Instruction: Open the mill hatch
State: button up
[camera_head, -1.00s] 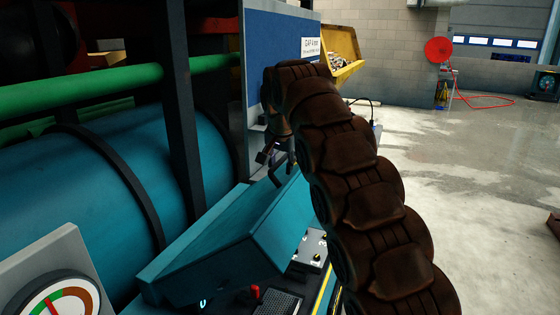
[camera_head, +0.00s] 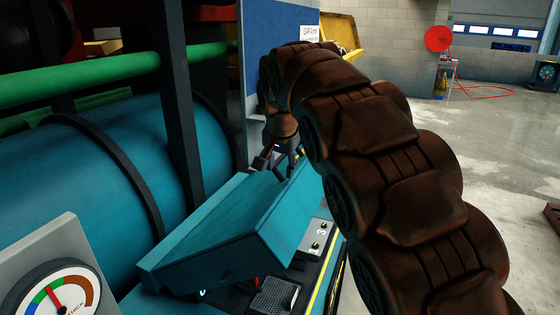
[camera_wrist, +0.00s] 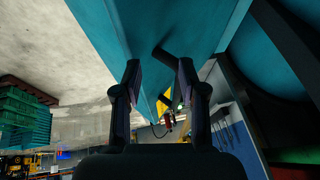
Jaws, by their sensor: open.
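The mill hatch, a teal box-shaped cover (camera_head: 225,232), sits on the teal machine and looks closed, with its sloped faces toward me. My gripper (camera_head: 284,168) points down at the hatch's far upper end, with its fingers apart. In the wrist view my gripper (camera_wrist: 159,72) is open, with one dark finger on each side. A teal surface (camera_wrist: 145,25), probably the hatch, fills the top of that view. A short dark bar (camera_wrist: 176,58), perhaps a handle, shows near the right fingertip; I cannot tell whether they touch. My arm hides what lies behind it.
A control panel with knobs (camera_head: 320,238) and a black grille (camera_head: 274,296) lie beside the hatch. A round gauge (camera_head: 52,298) stands at lower left. A large teal drum (camera_head: 70,195) and black post (camera_head: 178,110) flank the left. Open floor (camera_head: 500,170) lies right.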

jog(key=shift+s, duration=0.6)
jog(key=shift+w, duration=0.1)
jog(key=shift+w+a+r, duration=0.1)
jog(key=shift+w+r, duration=0.25)
jog(key=shift+w, duration=0.15)
jog(key=shift+y, duration=0.4)
jog(key=w+r, duration=0.1)
jog(key=w, duration=0.1)
jog(key=w+r+b, duration=0.1)
jog(key=w+r, duration=0.1)
jog(key=shift+w+r, duration=0.2)
jog(key=shift+t, duration=0.3)
jog(key=w+d+r, duration=0.1)
jog(key=w+d+r+b, duration=0.1)
jog(key=d, duration=0.1)
jog(key=shift+w, duration=0.3)
jog(key=shift+a+f, duration=0.1)
jog(key=shift+p+x, duration=0.7)
jog(key=shift+x, duration=3.05)
